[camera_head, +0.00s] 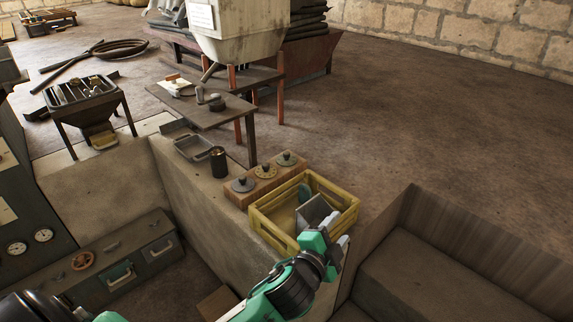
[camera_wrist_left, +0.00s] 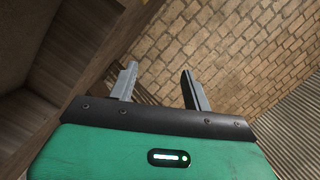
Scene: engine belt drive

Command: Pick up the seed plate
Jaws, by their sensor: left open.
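My left gripper (camera_head: 338,231) is to the right of and nearer than the discs, by the near right corner of a yellow crate. Its two grey fingers are apart and empty in the left wrist view (camera_wrist_left: 160,88), which shows no disc. My right gripper is not in view.
The yellow wooden crate (camera_head: 276,242) stands beside the block and holds grey and green items. A dark can (camera_head: 218,161) and a shallow tray (camera_head: 193,147) are left of the block. A low table (camera_head: 205,115) stands behind. Open floor lies to the right.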

